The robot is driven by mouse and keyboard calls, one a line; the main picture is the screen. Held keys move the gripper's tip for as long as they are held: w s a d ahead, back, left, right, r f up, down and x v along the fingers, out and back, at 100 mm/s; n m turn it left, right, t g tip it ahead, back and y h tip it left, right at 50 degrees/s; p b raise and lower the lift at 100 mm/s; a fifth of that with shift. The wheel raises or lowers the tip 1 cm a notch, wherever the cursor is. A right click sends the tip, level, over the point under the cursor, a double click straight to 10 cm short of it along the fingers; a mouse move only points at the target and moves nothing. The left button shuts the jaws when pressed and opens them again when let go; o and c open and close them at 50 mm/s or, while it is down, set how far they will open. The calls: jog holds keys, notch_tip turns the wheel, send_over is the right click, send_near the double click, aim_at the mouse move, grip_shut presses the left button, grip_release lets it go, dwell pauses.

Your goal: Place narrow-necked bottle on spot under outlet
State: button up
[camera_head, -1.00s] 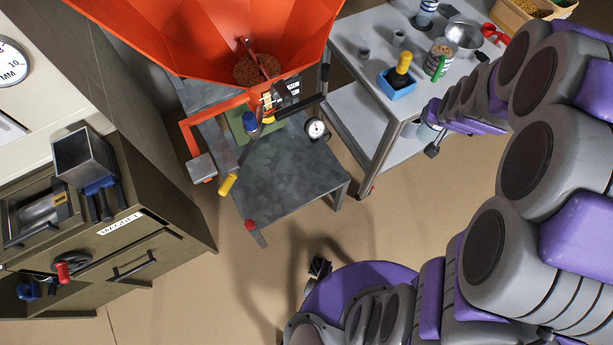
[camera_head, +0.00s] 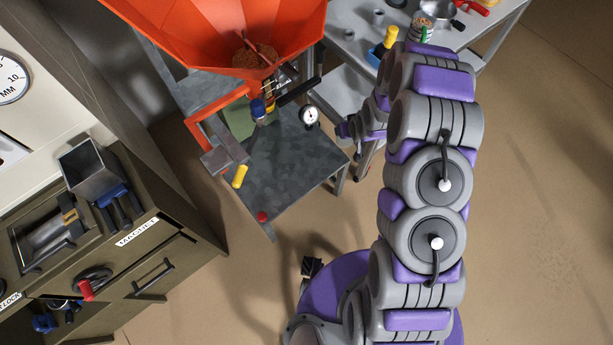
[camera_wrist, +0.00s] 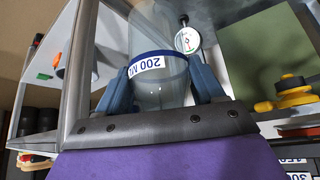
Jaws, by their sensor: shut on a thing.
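In the wrist view, my gripper (camera_wrist: 162,84) has its blue fingers on both sides of a clear glass bottle (camera_wrist: 160,97) with a blue band and a white 200 ML label. The bottle's far end is hard to make out. In the head view, the end of my arm (camera_head: 348,130) is beside the right edge of the grey metal stand (camera_head: 290,165); the fingers and bottle are not clear there. The orange hopper (camera_head: 215,35) rises over the stand's back, its outlet (camera_head: 268,85) above the stand top. The spot under the outlet is not clearly visible.
A round dial gauge (camera_head: 309,116), a yellow-handled lever (camera_head: 239,177) and a red knob (camera_head: 262,216) are on the stand. A bench (camera_head: 345,45) with pots and a blue box stands behind my arm. An olive cabinet (camera_head: 150,260) is at left. The stand's front top is clear.

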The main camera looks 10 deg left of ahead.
jog(key=shift+n+g+y, duration=0.3)
jog(key=shift+n+y, duration=0.1)
jog(key=shift+n, duration=0.4)
jog(key=s+a+f, duration=0.1)
jog(key=a+f, duration=0.1)
jog(key=f, duration=0.1)
jog(key=s+a+f, duration=0.1)
jog(key=a+f, duration=0.1)
jog(key=f, duration=0.1)
jog(key=s+a+f, duration=0.1)
jog(key=a+f, duration=0.1)
jog(key=f, duration=0.1)
jog(key=shift+f, duration=0.1)
jog(key=s+a+f+n, duration=0.1)
jog(key=s+a+f, duration=0.2)
jog(key=f, duration=0.2)
jog(key=s+a+f+n+y, duration=0.1)
jog(key=s+a+f, duration=0.2)
jog(key=s+f, duration=0.1)
jog(key=shift+s+a+f+g, duration=0.15)
jog(key=shift+s+f+g, duration=0.15)
jog(key=shift+f, duration=0.55)
jog(key=shift+s+a+f, duration=0.2)
jog(key=shift+a+f, duration=0.05)
jog(key=shift+a, duration=0.05)
jog(key=shift+d, duration=0.1)
